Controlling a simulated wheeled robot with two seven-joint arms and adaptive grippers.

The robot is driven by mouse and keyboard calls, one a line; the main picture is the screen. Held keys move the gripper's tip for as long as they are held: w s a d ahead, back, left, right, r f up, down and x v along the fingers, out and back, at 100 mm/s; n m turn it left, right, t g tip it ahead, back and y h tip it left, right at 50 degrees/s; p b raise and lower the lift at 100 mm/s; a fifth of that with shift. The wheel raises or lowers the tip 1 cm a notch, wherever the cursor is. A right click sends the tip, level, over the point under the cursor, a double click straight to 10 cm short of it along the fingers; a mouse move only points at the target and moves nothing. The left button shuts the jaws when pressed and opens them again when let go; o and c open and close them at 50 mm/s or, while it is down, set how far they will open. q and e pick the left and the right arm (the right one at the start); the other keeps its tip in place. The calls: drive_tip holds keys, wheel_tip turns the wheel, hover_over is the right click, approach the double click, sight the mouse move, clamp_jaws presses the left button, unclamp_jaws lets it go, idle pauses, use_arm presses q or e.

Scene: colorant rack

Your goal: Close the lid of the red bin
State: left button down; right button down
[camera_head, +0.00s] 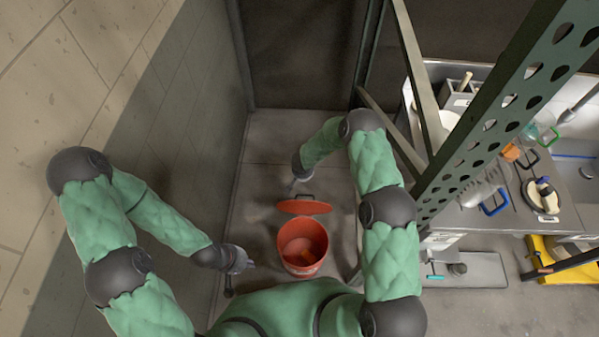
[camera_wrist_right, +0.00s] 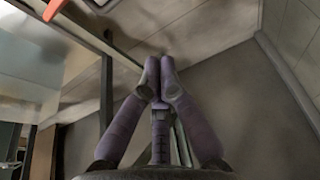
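The red bin (camera_head: 302,246) stands on the floor at the centre of the head view, its top open and its inside visible. My right gripper (camera_head: 294,186) is just beyond the lid, small and partly hard to make out. In the right wrist view its fingers (camera_wrist_right: 160,68) meet at the tips with nothing visible between them. My left gripper (camera_head: 240,262) is left of the bin, apart from it; its finger opening is unclear.
A wall is close on the left. A green perforated rack post (camera_head: 500,110) and a shelf (camera_head: 535,210) with cups and tools stand on the right. A grey tray (camera_head: 480,271) and a yellow item (camera_head: 560,262) lie lower right. Floor beyond the lid is clear.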

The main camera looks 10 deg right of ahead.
sight(305, 203)
wheel_tip(305, 203, down, 9)
drive_tip(key=b, duration=0.3)
drive_tip(key=shift+s+a+f, duration=0.15)
drive_tip(key=shift+s, duration=0.25)
idle(0.3)
drive_tip(key=shift+s+b, duration=0.15)
drive_tip(key=shift+b, duration=0.2)
drive_tip(key=shift+s+a+t, duration=0.15)
drive_tip(key=shift+s+t, duration=0.15)
drive_tip(key=shift+s, duration=0.15)
